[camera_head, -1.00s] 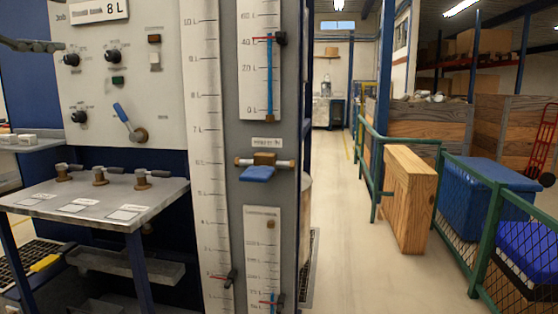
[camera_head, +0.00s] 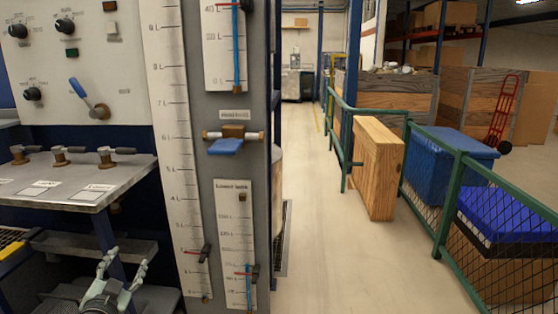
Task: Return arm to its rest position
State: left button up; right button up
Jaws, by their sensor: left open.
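My left gripper (camera_head: 122,270) shows at the bottom left of the head view, low in front of the testbench. Its two pale fingers are spread apart with nothing between them. It is below the bench's grey shelf (camera_head: 120,180) and left of the tall gauge panel (camera_head: 172,130), apart from both as far as I can see. Most of the left arm is out of the frame. My right gripper is not in view.
The bench panel carries knobs, a blue-handled lever (camera_head: 86,96) and a blue-handled valve (camera_head: 228,146). Several small valves stand on the shelf. A grey tray (camera_head: 100,247) is behind the gripper. To the right are clear floor (camera_head: 318,220), a wooden crate (camera_head: 378,170) and a green railing (camera_head: 450,215).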

pick_arm(q)
jog(key=s+d+f+n+g, duration=0.1)
jog(key=s+f+g, duration=0.2)
jog(key=s+f, duration=0.45)
jog(key=s+d+f+n+g, duration=0.1)
jog(key=s+f+g, duration=0.3)
jog(key=f, duration=0.7)
jog(key=s+d+f+n+g, duration=0.1)
jog(key=s+f+g, duration=0.1)
jog(key=s+f, duration=0.6)
jog(key=s+d+f+g, duration=0.3)
jog(key=s+f, duration=0.3)
jog(key=s, duration=0.3)
jog(key=s+d+f+g+h, duration=0.1)
jog(key=s+d+f+g, duration=0.2)
jog(key=s+f, duration=0.4)
jog(key=s+d, duration=0.1)
jog(key=s, duration=0.2)
jog(key=shift+s+f+h, duration=0.2)
jog(key=shift+s+h, duration=0.05)
jog(key=shift+h, duration=0.05)
jog(key=shift+w+d, duration=0.1)
